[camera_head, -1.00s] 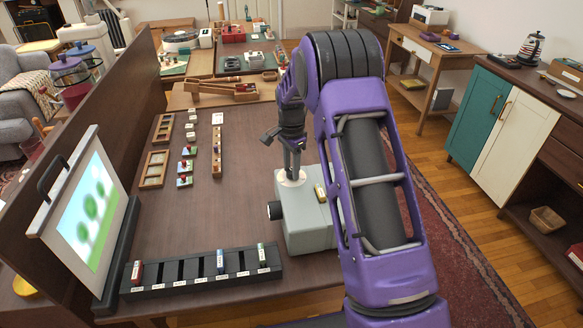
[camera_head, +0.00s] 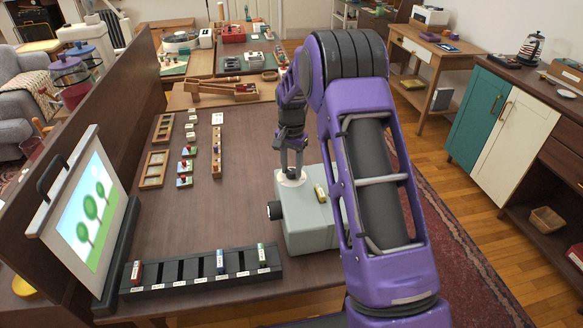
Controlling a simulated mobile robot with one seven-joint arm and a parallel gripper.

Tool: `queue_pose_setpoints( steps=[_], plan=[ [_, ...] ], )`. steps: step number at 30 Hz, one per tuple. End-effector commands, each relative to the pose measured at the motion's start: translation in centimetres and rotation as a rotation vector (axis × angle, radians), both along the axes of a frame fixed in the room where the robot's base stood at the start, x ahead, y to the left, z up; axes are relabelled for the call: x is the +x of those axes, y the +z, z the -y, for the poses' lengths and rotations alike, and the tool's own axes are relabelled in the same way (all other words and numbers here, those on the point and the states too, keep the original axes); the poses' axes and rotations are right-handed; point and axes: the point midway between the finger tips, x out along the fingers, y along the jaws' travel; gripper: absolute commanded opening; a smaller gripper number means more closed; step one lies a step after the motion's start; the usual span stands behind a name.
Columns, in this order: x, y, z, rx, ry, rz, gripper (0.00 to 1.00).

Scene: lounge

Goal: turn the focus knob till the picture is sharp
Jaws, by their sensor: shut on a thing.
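The projector is a pale grey-green box (camera_head: 308,228) on the table, with a dark lens (camera_head: 274,210) on its left side facing the screen. The focus knob is a white round disc (camera_head: 291,178) on top of it, near its back left. My gripper (camera_head: 291,172) points down from above and is shut on the knob; the fingertips partly hide it. The screen (camera_head: 90,205) stands at the table's left, showing green trees on a pale blue sky with clear edges.
A black slotted rack (camera_head: 200,271) with a few small coloured slides lies along the table's front edge. Wooden frames (camera_head: 154,168) and small blocks (camera_head: 186,166) sit at the middle left. A yellowish piece (camera_head: 320,193) is on the projector's top. Bare table lies between rack and blocks.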

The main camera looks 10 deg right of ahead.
Motion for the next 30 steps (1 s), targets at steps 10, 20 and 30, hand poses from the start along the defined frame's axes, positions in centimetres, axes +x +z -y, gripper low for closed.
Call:
queue_pose_setpoints(
  steps=[10,20,30],
  plan=[
    [0.0,0.1,0.0,0.000,0.001,0.001,0.45],
    [0.0,0.0,0.0,0.000,0.000,0.000,0.72],
    [0.1,2.7,0.0,0.000,0.001,0.005,0.72]
  ],
)
